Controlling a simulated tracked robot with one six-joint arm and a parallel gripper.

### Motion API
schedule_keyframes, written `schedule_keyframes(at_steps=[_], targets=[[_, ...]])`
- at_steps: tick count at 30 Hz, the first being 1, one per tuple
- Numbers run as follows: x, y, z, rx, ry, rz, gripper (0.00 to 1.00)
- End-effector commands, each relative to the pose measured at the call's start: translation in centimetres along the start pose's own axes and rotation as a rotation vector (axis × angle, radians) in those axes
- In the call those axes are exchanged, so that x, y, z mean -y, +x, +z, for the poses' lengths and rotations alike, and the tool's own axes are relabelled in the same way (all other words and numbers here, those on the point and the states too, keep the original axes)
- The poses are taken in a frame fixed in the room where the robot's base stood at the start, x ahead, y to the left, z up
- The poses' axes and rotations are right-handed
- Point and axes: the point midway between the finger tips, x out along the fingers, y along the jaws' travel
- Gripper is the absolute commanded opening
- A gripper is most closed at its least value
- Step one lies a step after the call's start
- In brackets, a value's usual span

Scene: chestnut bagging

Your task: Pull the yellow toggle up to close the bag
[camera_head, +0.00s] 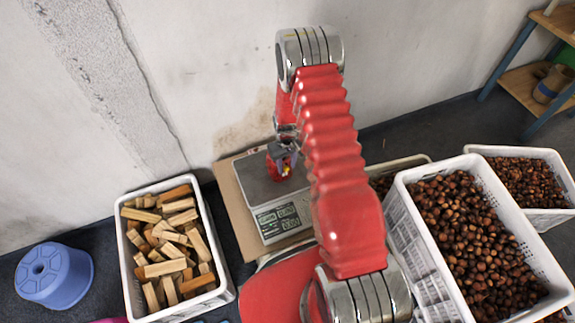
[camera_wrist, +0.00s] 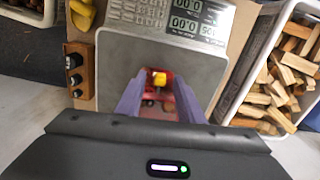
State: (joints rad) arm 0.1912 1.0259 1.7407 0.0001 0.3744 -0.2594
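The yellow toggle (camera_wrist: 159,78) shows in the wrist view at the top of a small red bag (camera_wrist: 160,104) on the scale plate (camera_wrist: 106,84). My gripper (camera_wrist: 159,80) has its two purple fingers one on each side of the toggle, with a gap between toggle and fingers. It is open. The lower part of the bag is hidden between the fingers and behind the gripper body. In the head view the bag (camera_head: 282,158) is a small red and dark patch over the scale, partly hidden by my arm.
The scale's display (camera_head: 279,219) faces the front. A white crate of wood pieces (camera_head: 134,250) stands left, and a white crate of chestnuts (camera_head: 406,234) stands right. A blue stool (camera_head: 54,275) is at far left. In the wrist view a wooden block with black knobs (camera_wrist: 82,76) sits beside the scale.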

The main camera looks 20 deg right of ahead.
Motion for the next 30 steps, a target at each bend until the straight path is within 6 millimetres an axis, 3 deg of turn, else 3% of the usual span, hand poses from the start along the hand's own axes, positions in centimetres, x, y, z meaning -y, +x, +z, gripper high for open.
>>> schedule_keyframes(at_steps=[10,25,30], targets=[[0.02,0.35,0.01,0.0,0.0,0.0,0.34],[0.03,0.33,0.02,0.001,0.0,0.0,0.0],[0.04,0.33,0.01,0.0,-0.001,0.0,0.0]])
